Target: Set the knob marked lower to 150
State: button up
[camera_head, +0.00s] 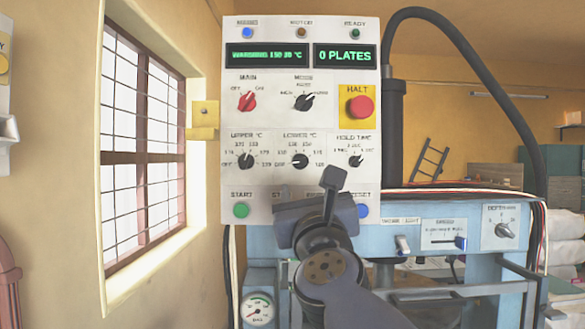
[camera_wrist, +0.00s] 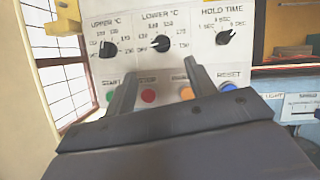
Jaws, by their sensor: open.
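The knob marked lower (camera_head: 300,161) is a black dial in the middle of the white panel's lower knob row. It also shows in the wrist view (camera_wrist: 160,43), with its narrow end seeming to point left, towards the low end of its scale. Its small numbers are blurred, so the exact setting is hard to read. My gripper (camera_wrist: 162,64) is open and empty. Its two fingers stand apart below the knob, over the button row, and appear clear of the knob. In the head view my gripper (camera_head: 330,184) covers part of the panel's lower edge.
The upper knob (camera_head: 246,161) and the hold time knob (camera_head: 355,161) flank it. Green start (camera_head: 241,210) and blue reset (camera_head: 362,210) buttons lie below, with red and orange buttons between them in the wrist view. A red halt button (camera_head: 360,108) sits above right.

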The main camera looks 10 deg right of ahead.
aim_at(301, 164)
jog(key=p+x, duration=0.2)
jog(key=x, duration=0.9)
jog(key=c, duration=1)
